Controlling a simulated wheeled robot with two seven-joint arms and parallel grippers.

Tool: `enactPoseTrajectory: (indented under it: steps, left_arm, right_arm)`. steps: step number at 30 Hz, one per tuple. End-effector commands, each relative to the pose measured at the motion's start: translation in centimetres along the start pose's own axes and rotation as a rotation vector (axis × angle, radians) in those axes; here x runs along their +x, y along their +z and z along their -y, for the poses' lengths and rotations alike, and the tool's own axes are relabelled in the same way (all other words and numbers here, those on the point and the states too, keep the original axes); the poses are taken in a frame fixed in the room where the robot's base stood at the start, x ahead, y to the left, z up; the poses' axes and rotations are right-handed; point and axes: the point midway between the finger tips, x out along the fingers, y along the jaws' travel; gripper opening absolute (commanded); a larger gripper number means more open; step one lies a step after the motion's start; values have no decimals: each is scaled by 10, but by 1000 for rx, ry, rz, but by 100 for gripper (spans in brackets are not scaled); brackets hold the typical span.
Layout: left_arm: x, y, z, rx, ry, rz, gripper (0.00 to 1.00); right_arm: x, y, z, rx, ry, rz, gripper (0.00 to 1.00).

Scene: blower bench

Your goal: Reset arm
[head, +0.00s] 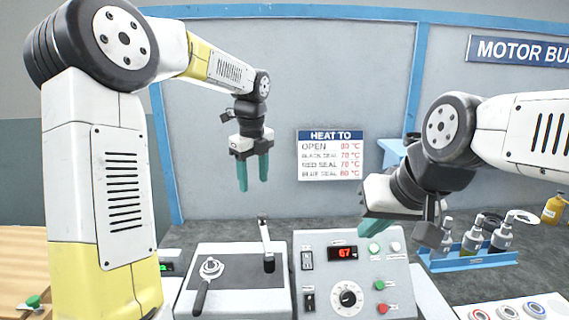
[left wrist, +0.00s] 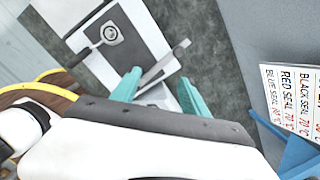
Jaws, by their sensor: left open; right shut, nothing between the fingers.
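My left gripper (head: 253,184) hangs in mid-air in front of the back wall, fingers pointing down, open and empty. In the left wrist view its two green fingers (left wrist: 158,80) are apart, with a metal lever (left wrist: 165,64) showing between and beyond them. In the head view this lever (head: 265,240) stands up from a grey-white box (head: 235,285), below my left gripper and apart from it. My right gripper (head: 374,228) is shut and empty above the right part of the control panel, its green fingers angled down to the left.
The control panel (head: 326,270) has a red display reading 67, a dial and coloured buttons. A black-handled crank (head: 204,285) sits on the box. A blue rack (head: 470,258) with bottles stands right. A "HEAT TO" sign (head: 331,156) hangs on the wall. Several ringed parts (head: 508,312) lie front right.

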Motion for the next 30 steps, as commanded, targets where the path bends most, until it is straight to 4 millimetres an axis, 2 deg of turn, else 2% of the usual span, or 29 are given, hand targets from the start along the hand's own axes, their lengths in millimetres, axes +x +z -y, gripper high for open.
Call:
enactPoseTrajectory:
  steps: [1, 3, 9, 13, 18, 21, 24, 30]
  left_arm:
    - [-17, -8, -18, -137, -23, 23, 53]
    - [-32, -19, -40, -346, -58, 35, 53]
    - [-62, -53, -106, -960, -187, 6, 53]
    - [-69, -77, -149, -1366, -277, -76, 53]
    - [-66, -107, -193, -1837, -360, -249, 53]
    - [-60, -120, -210, -2032, -379, -347, 53]
    - [-56, -128, -218, -2152, -384, -417, 53]
    - [-54, -132, -222, -2219, -382, -455, 53]
  right_arm:
    - [0, 0, 0, 0, 0, 0, 0]
    - [0, 0, 0, 0, 0, 0, 0]
    - [0, 0, 0, 0, 0, 0, 0]
    - [0, 0, 0, 0, 0, 0, 0]
    - [0, 0, 0, 0, 0, 0, 0]
    - [0, 0, 0, 0, 0, 0, 0]
    - [0, 0, 0, 0, 0, 0, 0]
    - [0, 0, 0, 0, 0, 0, 0]
